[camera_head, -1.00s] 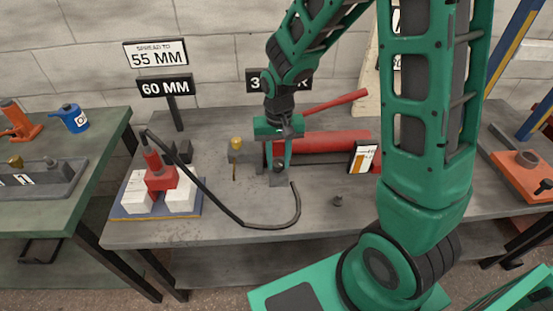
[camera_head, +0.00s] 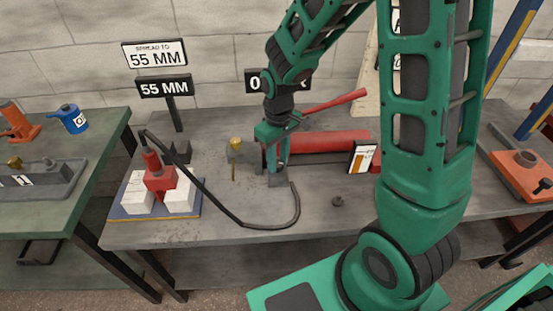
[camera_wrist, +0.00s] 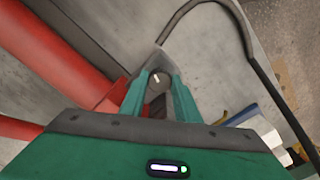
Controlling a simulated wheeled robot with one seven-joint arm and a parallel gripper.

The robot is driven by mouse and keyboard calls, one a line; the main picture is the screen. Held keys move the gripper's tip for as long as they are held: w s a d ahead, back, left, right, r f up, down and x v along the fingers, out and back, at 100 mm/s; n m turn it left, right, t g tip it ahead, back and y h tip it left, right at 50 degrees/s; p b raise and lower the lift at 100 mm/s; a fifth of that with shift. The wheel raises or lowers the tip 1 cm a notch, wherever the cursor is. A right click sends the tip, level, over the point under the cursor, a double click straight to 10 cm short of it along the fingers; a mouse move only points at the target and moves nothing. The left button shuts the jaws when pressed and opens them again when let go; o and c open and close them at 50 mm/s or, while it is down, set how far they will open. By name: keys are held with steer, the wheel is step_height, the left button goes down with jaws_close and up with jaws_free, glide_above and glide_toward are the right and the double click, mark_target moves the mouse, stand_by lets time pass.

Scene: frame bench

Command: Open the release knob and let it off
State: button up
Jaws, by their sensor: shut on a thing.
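The release knob (camera_wrist: 158,80) is a small grey round knob with a pale mark, at the near end of the red hand pump. My gripper (camera_wrist: 158,78) is shut on it, one finger on each side. In the head view my gripper (camera_head: 277,168) comes down from above, turned at an angle, and hides the knob. The pump (camera_head: 325,141) lies on the grey bench, its red handle (camera_head: 335,102) raised. A black hose curves from the pump to the red spreader (camera_head: 158,177) between two white blocks (camera_head: 180,198).
The upper sign (camera_head: 155,53) reads SPREAD TO 55 MM and the lower sign (camera_head: 164,87) reads 55 MM. A partly hidden sign (camera_head: 255,81) starts with 0. A striped card (camera_head: 363,157) stands beside the pump. The bench front is mostly clear.

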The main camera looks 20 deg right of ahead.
steer(key=shift+w+a+r, duration=0.1)
steer(key=shift+w, duration=0.2)
steer(key=o, duration=1)
steer(key=shift+o, duration=0.2)
steer(key=shift+s, duration=0.15)
step_height(320, 180, up, 11)
steer(key=shift+f, duration=0.2)
